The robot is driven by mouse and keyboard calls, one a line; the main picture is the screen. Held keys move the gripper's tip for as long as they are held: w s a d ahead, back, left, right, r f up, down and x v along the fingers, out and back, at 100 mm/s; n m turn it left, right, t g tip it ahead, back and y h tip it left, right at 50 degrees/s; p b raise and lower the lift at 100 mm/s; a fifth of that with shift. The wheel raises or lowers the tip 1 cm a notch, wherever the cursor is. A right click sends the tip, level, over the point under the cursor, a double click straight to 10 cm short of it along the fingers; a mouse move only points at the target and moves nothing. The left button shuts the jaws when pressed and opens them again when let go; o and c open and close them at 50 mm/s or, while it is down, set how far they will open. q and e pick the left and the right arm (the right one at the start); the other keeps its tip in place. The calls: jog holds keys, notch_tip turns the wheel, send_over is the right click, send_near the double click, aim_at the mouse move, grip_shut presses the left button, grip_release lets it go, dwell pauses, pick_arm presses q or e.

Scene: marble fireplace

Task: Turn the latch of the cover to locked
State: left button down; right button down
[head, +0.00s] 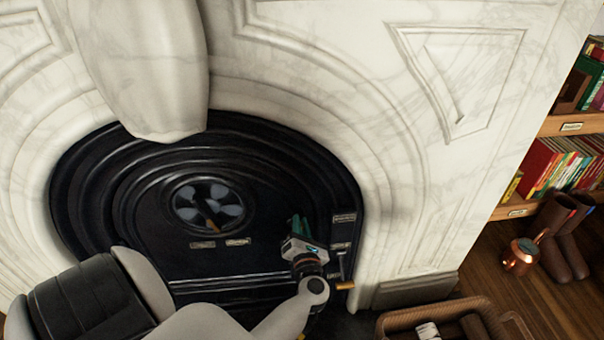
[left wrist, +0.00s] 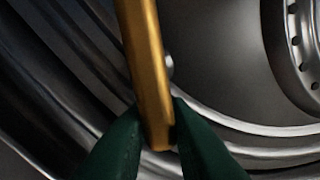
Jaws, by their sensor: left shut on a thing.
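The black cast-iron cover (head: 150,225) fills the arched opening of the fireplace. My left gripper (head: 299,224), with dark green fingers, is at the right part of the cover. In the left wrist view, a brass latch bar (left wrist: 145,60) runs down from the top edge, slightly tilted. My left gripper (left wrist: 152,138) is shut on its lower end, with one finger on each side. In the head view the held bar is hidden by my gripper. My right gripper is not in view.
A round vent (head: 230,211) with a brass handle is in the cover's middle. A brass-ended lever (head: 345,285) sticks out at the lower right. A wicker basket (head: 392,320) stands below. A copper pot (head: 519,262), boots (head: 560,225) and a bookshelf (head: 575,125) are right.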

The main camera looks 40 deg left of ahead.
pick_arm(q)
jog(key=shift+d+f, duration=0.25)
jog(key=shift+f, duration=0.1)
jog(key=c, duration=1.6)
grip_release()
jog(key=shift+o, duration=1)
jog(key=shift+w, duration=0.25)
jog(key=shift+w+f, duration=0.1)
jog(key=shift+f, duration=0.2)
jog(key=shift+s+d, duration=0.4)
jog(key=shift+s, duration=0.2)
jog(key=v, duration=1.2)
jog(key=shift+s+d, duration=0.1)
jog(key=shift+s, duration=0.05)
